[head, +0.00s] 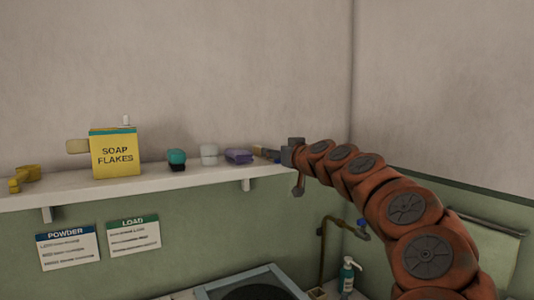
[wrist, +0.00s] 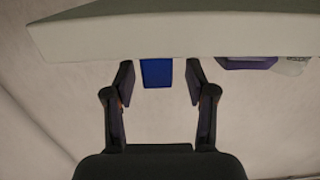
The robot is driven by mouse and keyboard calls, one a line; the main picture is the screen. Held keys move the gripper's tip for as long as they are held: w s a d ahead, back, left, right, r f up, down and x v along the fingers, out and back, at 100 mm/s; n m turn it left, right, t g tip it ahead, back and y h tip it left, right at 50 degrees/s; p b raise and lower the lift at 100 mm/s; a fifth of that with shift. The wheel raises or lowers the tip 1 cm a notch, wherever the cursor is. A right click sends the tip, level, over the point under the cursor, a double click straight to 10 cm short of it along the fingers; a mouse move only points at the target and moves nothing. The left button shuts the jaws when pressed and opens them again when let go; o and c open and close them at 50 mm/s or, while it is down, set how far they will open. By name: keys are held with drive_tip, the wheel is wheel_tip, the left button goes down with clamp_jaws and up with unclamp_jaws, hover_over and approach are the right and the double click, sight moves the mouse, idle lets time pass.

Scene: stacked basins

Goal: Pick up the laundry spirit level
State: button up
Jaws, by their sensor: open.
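My gripper (head: 290,155) is at the right end of the shelf in the head view. In the wrist view my gripper (wrist: 158,72) is open, with one finger on each side of a blue block-like end (wrist: 156,72) beside the shelf edge. The blue end sits between the fingers with a gap on both sides, and nothing is gripped. In the head view a small dark and tan item (head: 264,153) lies at the shelf's right end, partly hidden by my gripper. I cannot tell for sure that this is the spirit level.
The white shelf (head: 206,176) also carries a purple item (head: 239,156), a white item (head: 209,154), a teal item (head: 177,157), a soap flakes box (head: 116,154) and a yellow item (head: 27,176). A basin (head: 215,291), pipe (head: 323,250) and pump bottle (head: 347,276) are below.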

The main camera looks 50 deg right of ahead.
sight(256, 150)
drive_tip(key=shift+p+x, duration=1)
drive_tip(key=shift+x, duration=1.6)
drive_tip(key=shift+s+d+r, duration=0.1)
drive_tip(key=shift+d, duration=0.05)
drive_tip(key=shift+c, duration=0.2)
clamp_jaws()
